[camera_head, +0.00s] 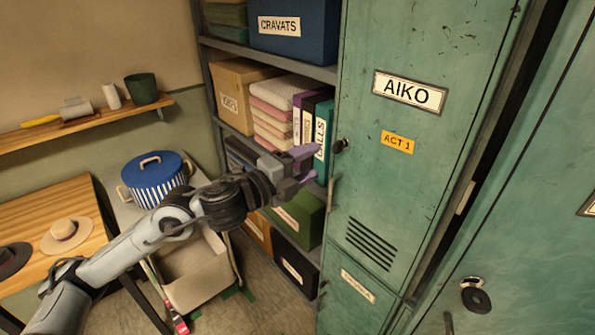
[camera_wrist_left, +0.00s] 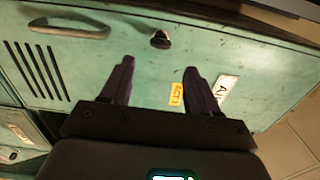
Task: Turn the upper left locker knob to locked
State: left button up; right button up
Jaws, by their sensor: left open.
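The upper left locker (camera_head: 400,150) is green with an AIKO nameplate (camera_head: 409,92) and a yellow ACT 1 label (camera_head: 398,142). Its small dark knob (camera_head: 339,146) is near the left edge of the door. In the left wrist view the knob (camera_wrist_left: 160,40) shows just beyond and between my fingertips. My left gripper (camera_head: 304,165) is open and empty, just left of the knob and apart from it. Its purple fingers (camera_wrist_left: 159,66) point toward the door. Whether the knob is at locked is too small to tell. My right gripper is in neither view.
A long door handle (camera_head: 332,194) sits below the knob. A shelf rack with boxes and binders (camera_head: 319,140) stands close on the left, behind my gripper.

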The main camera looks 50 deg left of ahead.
pick_arm(q)
jog(key=shift+s, duration=1.25)
